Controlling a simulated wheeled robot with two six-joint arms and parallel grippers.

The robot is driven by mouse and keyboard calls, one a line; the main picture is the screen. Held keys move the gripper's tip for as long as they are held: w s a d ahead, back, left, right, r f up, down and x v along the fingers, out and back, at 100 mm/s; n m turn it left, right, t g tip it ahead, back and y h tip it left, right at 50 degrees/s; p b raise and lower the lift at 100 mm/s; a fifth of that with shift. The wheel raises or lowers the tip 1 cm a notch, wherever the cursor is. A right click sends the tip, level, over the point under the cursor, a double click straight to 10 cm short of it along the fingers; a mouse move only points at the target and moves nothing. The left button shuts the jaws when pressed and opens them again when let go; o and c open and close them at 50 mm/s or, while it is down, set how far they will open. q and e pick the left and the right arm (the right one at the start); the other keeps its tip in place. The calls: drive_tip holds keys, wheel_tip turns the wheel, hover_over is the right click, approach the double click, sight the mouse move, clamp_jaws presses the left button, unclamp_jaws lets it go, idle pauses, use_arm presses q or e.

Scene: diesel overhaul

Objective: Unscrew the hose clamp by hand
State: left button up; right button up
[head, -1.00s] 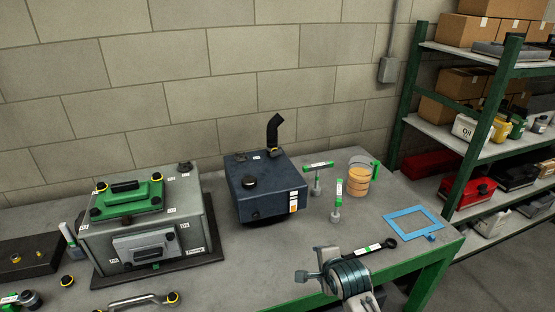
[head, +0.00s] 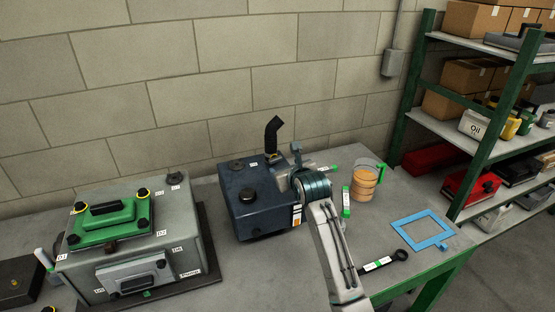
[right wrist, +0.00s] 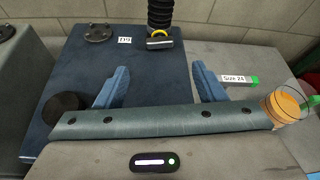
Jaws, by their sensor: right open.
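The hose clamp (head: 271,158) is a small metal band with a yellow ring at the foot of a black bent hose (head: 272,134). The hose stands on the dark blue tank (head: 255,212). In the right wrist view the clamp (right wrist: 159,42) lies ahead, between the lines of my fingers. My right gripper (head: 290,165) is at the tank's right side, apart from the clamp. In the right wrist view its two blue fingers (right wrist: 160,78) are spread wide and empty. My left gripper is in neither current view.
A grey box (head: 185,232) with a green-handled lid stands left of the tank. Right of my right arm are green-handled tools (head: 346,200), an orange-filled jar (head: 365,187), a blue frame (head: 421,229) and a black wrench (head: 384,261). Shelves (head: 490,130) stand at the right.

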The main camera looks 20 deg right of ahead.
sight(276, 161)
drive_tip(key=p+x, duration=0.1)
drive_tip(key=x, duration=0.3)
drive_tip(key=shift+w+p, duration=0.4)
drive_tip(key=p+x, duration=0.1)
drive_tip(key=x, duration=0.3)
drive_tip(key=shift+s+f, duration=0.1)
drive_tip(key=shift+f, duration=0.15)
use_arm(q)
wheel_tip(276, 161, up, 4)
drive_tip(key=shift+f, duration=0.25)
use_arm(e)
drive_tip(key=shift+w, duration=0.25)
drive_tip(key=shift+c, duration=0.2)
drive_tip(key=c, duration=0.9)
drive_tip(key=n+h+b, duration=0.1)
drive_tip(key=b, duration=0.1)
drive_tip(key=f+n+h+b, duration=0.1)
drive_tip(key=n+b, duration=0.1)
drive_tip(key=shift+a+b, duration=0.2)
drive_tip(key=shift+b, duration=0.2)
drive_tip(key=shift+c, duration=0.3)
drive_tip(key=shift+r+n+h+b, duration=0.2)
drive_tip(key=shift+n+h+b, duration=0.1)
drive_tip(key=shift+n+b, duration=0.15)
use_arm(q)
wheel_tip(276, 161, down, 6)
use_arm(e)
drive_tip(key=shift+s+r+t, duration=0.1)
drive_tip(key=shift+r+t, duration=0.05)
drive_tip(key=shift+t, duration=0.15)
